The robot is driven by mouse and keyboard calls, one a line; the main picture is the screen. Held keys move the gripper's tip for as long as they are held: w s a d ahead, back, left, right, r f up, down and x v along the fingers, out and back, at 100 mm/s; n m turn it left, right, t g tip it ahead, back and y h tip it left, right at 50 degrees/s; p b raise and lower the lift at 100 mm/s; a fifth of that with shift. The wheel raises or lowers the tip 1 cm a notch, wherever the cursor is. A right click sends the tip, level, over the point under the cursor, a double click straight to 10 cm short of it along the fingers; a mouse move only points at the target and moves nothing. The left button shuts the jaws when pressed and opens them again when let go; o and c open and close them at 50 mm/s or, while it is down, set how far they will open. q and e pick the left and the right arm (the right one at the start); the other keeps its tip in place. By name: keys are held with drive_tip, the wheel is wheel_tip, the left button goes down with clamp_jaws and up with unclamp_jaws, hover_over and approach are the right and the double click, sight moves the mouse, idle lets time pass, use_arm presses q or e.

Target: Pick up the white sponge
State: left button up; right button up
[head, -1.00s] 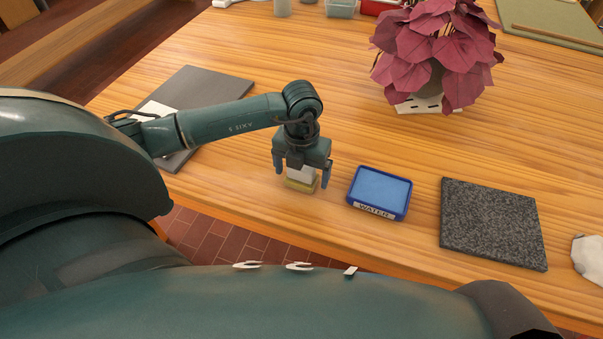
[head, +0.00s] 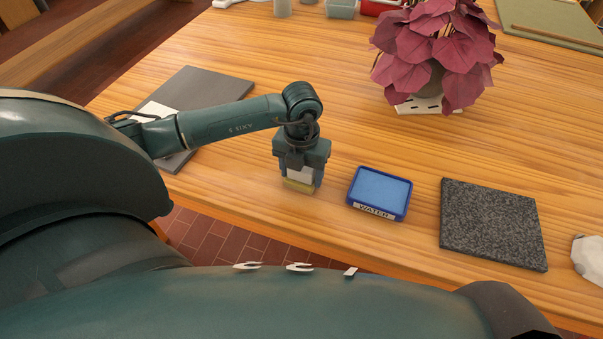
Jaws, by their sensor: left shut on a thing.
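The white sponge (head: 299,175) sits on a yellow-green base (head: 298,187) near the front edge of the table, in the head view. My left gripper (head: 300,177) points straight down over it and is shut on the white sponge, with one finger on each side. The upper part of the sponge is hidden by the gripper. I cannot tell whether the base is part of the sponge or a separate thing under it. My right gripper is not in view.
A blue tray labelled WATER (head: 352,197) stands just right of the gripper. A dark speckled slab (head: 492,222) lies farther right, with a whitish lump (head: 587,258) at the edge. A potted red-leaved plant (head: 436,50) stands behind. A grey board (head: 215,90) lies left.

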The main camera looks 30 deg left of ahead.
use_arm(q)
drive_tip(key=shift+r, duration=0.1)
wheel_tip(320, 180, up, 10)
drive_tip(key=shift+f, duration=0.1)
idle(0.3)
drive_tip(key=o, duration=0.3)
drive_tip(key=shift+c, duration=1)
